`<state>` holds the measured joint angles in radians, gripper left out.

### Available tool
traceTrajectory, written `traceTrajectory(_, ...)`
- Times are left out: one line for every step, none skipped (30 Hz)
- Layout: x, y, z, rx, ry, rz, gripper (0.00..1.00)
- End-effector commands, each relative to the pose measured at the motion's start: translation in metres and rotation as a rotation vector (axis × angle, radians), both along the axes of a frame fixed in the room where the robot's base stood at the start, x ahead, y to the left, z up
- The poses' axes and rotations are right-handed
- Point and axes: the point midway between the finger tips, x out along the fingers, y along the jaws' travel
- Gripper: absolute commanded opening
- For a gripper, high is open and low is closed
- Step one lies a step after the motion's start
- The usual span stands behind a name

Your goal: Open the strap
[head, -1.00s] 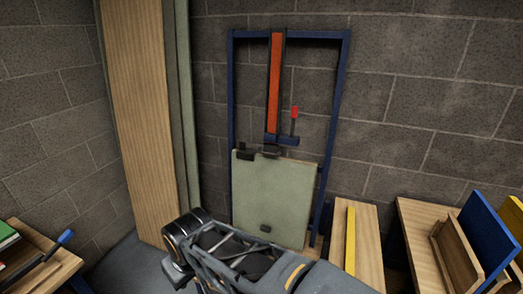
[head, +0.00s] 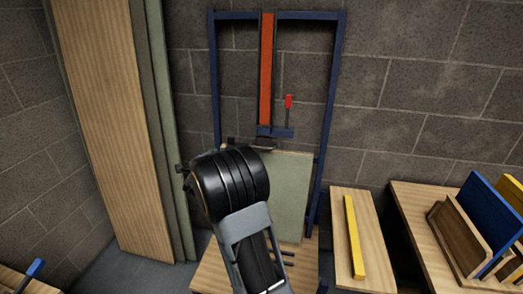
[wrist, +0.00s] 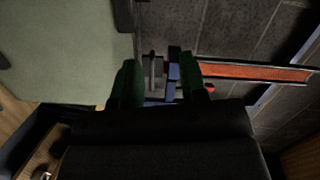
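A long red-orange strap (head: 266,70) hangs down the blue frame (head: 337,100) against the wall. It also shows in the wrist view (wrist: 255,71). At its lower end is a blue bar (head: 281,133) with an upright red-tipped handle (head: 288,102). Below it a pale green panel (head: 292,185) leans in the frame, partly hidden by my arm. In the wrist view my gripper (wrist: 158,80) has its two green fingers apart with a gap between them. The strap's lower end and blue parts appear beyond the fingers; contact cannot be told. My arm hides the gripper in the head view.
Tall boards (head: 110,120) stand at the left. A low wooden bench with a yellow bar (head: 354,235) is at the right. Farther right, a wooden table (head: 408,205) holds a rack with a blue panel (head: 480,220). The wall is close behind the frame.

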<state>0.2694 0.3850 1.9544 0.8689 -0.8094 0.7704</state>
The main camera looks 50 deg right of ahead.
Motion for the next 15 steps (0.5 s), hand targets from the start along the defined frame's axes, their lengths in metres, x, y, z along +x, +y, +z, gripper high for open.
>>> traceTrajectory(-0.005,-0.021,-0.014,0.0,-0.055,-0.109,0.39)
traceTrajectory(-0.01,-0.032,-0.018,-0.004,-0.092,-0.169,0.39)
traceTrajectory(-0.016,-0.044,-0.024,-0.011,-0.135,-0.241,0.39)
traceTrajectory(-0.021,-0.052,-0.028,-0.02,-0.163,-0.29,0.39)
traceTrajectory(-0.025,-0.058,-0.032,-0.027,-0.188,-0.334,0.39)
traceTrajectory(-0.032,-0.066,-0.036,-0.04,-0.218,-0.386,0.39)
traceTrajectory(-0.036,-0.07,-0.039,-0.047,-0.236,-0.42,0.39)
traceTrajectory(-0.039,-0.074,-0.041,-0.056,-0.254,-0.448,0.39)
traceTrajectory(-0.044,-0.077,-0.044,-0.065,-0.272,-0.48,0.39)
traceTrajectory(-0.046,-0.08,-0.046,-0.072,-0.281,-0.499,0.39)
traceTrajectory(-0.048,-0.083,-0.047,-0.077,-0.292,-0.515,0.39)
traceTrajectory(-0.05,-0.086,-0.048,-0.082,-0.301,-0.532,0.39)
traceTrajectory(-0.052,-0.089,-0.048,-0.087,-0.306,-0.542,0.39)
traceTrajectory(-0.052,-0.093,-0.048,-0.089,-0.309,-0.549,0.39)
traceTrajectory(-0.052,-0.097,-0.048,-0.091,-0.312,-0.554,0.39)
